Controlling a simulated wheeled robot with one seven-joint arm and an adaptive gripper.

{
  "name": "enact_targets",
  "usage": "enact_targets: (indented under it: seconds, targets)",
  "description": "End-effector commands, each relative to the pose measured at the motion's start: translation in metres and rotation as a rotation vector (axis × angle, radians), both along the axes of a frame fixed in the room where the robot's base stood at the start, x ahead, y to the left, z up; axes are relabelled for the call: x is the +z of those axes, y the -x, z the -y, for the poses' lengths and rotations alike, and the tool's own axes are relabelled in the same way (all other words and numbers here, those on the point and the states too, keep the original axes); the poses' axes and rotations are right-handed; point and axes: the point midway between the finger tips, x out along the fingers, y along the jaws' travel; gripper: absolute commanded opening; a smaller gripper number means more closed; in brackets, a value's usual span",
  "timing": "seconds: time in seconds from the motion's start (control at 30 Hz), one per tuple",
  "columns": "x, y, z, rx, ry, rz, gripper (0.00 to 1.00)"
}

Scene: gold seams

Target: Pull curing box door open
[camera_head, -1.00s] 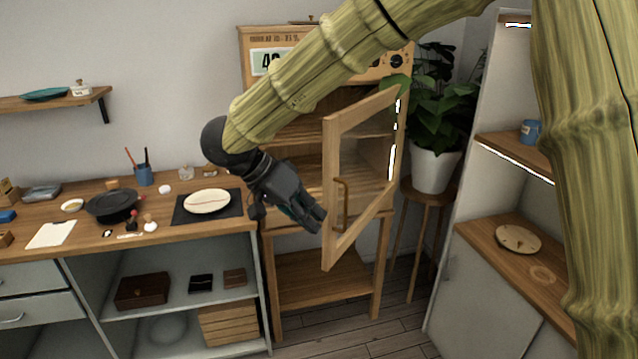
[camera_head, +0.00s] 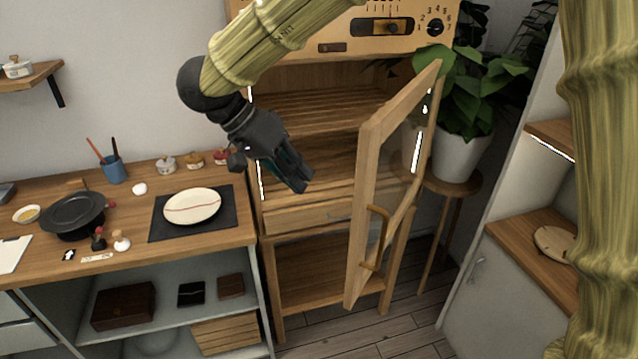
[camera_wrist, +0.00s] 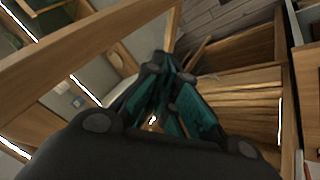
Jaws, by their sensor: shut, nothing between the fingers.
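The curing box (camera_head: 340,60) is a wooden cabinet with a control panel on top and slatted shelves inside. Its glass-paned wooden door (camera_head: 368,150) stands wide open, swung out on its right side. A brass handle (camera_head: 377,238) is on the door's front. My gripper (camera_head: 303,185) is shut and empty, in front of the open cabinet and left of the door, apart from the handle. In the wrist view my gripper's dark teal fingers (camera_wrist: 172,100) are together, with the slatted shelves (camera_wrist: 240,100) to the right and the door's frame (camera_wrist: 90,50) to the left.
A workbench on the left holds a plate (camera_head: 193,206) on a dark mat (camera_head: 162,222), a black pan (camera_head: 73,213) and small jars. A potted plant (camera_head: 462,130) on a stool stands behind the door. A shelf unit (camera_head: 500,270) is at the right. Floor shows between.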

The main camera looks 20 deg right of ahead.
Motion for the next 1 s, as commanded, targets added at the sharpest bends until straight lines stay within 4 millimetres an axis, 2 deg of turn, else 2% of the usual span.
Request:
enact_targets:
  seconds: [0.17, 0.4, 0.6, 0.8, 1.0]
  targets:
    - [-0.014, 0.005, 0.013, 0.000, 0.001, 0.000, 0.00]
    - [-0.054, -0.007, 0.037, -0.001, 0.001, -0.013, 0.00]
    - [-0.080, -0.005, 0.057, 0.000, 0.001, -0.014, 0.00]
    - [-0.079, 0.012, 0.075, 0.000, 0.001, -0.012, 0.00]
    - [-0.081, 0.020, 0.084, 0.000, 0.000, -0.013, 0.00]
